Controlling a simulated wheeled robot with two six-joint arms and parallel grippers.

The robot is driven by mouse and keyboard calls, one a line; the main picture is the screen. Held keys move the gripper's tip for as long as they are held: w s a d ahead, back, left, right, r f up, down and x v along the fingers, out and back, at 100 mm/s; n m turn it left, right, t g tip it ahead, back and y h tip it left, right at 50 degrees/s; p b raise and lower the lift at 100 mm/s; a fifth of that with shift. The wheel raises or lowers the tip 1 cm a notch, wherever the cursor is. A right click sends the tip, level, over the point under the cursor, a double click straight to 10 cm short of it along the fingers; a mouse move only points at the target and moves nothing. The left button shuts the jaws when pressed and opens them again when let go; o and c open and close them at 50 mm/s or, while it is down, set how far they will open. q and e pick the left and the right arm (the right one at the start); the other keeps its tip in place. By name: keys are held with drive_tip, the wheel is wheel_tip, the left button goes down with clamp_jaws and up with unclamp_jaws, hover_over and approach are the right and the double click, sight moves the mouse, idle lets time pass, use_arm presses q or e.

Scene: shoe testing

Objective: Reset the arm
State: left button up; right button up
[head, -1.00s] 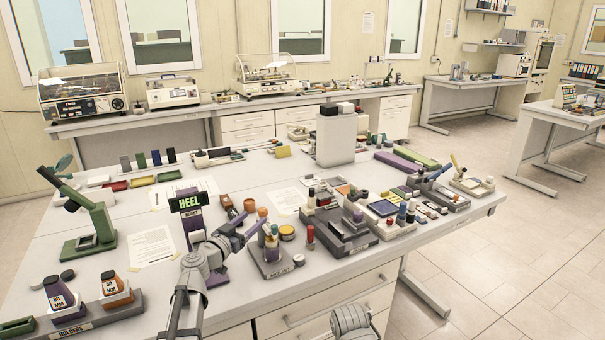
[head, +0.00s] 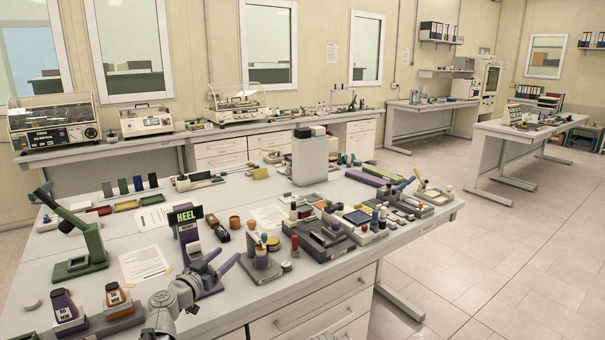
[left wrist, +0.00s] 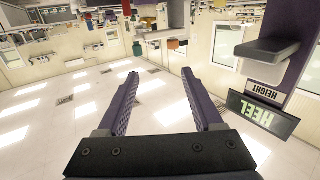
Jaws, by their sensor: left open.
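My left gripper (head: 227,258) reaches in from the bottom of the head view, above the front of the bench. Its two purple fingers are apart with nothing between them. They also show open and empty in the left wrist view (left wrist: 161,98). The purple heel height stand (head: 187,240), with a dark screen reading HEEL in green, is close beside the gripper to its left. In the left wrist view the HEEL screen (left wrist: 263,115) appears upside down at the right, apart from the fingers.
A purple-grey mount block (head: 261,268) with small upright pieces stands to the right of the gripper. Labelled bottles (head: 64,308) stand in holders at the front left. A green press (head: 83,245) is at the left. A white tower (head: 310,160) stands farther back.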

use_arm(q)
drive_tip(key=s+d+f+m+g+p, duration=0.1)
drive_tip(key=s+d+f+g, duration=0.35)
drive_tip(key=d, duration=0.25)
drive_tip(key=s+d+f+m+g+h, duration=0.1)
drive_tip(key=s+d+f+g, duration=0.2)
drive_tip(key=s+d, duration=0.25)
drive_tip(key=s+d+f+m+g+p, duration=0.1)
drive_tip(key=s+d+f+g, duration=0.25)
drive_tip(key=d, duration=0.35)
drive_tip(key=s+a+f+n+g+y, duration=0.1)
drive_tip(key=s+f+g+y, duration=0.1)
drive_tip(key=s, duration=0.3)
drive_tip(key=s+a+f+n+g+y+p, duration=0.1)
drive_tip(key=s+f+y, duration=0.1)
drive_tip(key=s+y, duration=0.2)
drive_tip(key=s+a+f+n+g+y, duration=0.1)
drive_tip(key=s+f+g+y, duration=0.1)
drive_tip(key=s, duration=0.6)
drive_tip(key=shift+s+a+f+n+g+y, duration=0.2)
drive_tip(key=shift+s+f+n+g+y, duration=0.15)
drive_tip(key=shift+y, duration=0.25)
drive_tip(key=shift+w, duration=0.15)
